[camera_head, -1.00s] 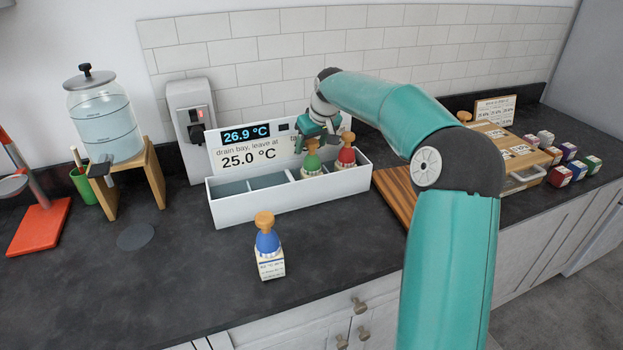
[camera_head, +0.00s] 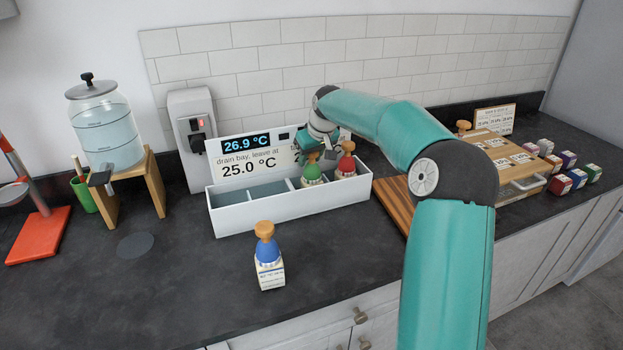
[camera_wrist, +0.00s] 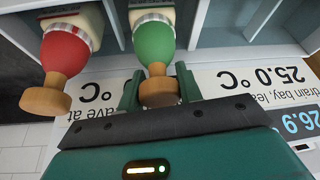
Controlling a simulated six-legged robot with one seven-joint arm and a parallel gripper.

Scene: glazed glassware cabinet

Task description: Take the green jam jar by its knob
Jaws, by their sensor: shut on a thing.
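The green jam jar (camera_head: 312,172) stands in a compartment of the white drain bay (camera_head: 270,218), beside the red-topped jar (camera_head: 346,162). It has a green conical top and a wooden knob. In the wrist view the green jar (camera_wrist: 153,42) sits straight ahead, with its knob (camera_wrist: 158,90) between my two fingers. My gripper (camera_wrist: 158,88) is shut on that knob. In the head view my gripper (camera_head: 312,150) is just above the green jar and partly hides its knob. The red-topped jar (camera_wrist: 65,48) stands close beside it in the wrist view.
A blue-topped jar (camera_head: 267,252) stands on the dark counter in front of the bay. The bay's left compartments are empty. A display board (camera_head: 247,158) reading 26.9 °C and 25.0 °C rises behind it. A striped wooden board (camera_head: 395,200) lies to the right.

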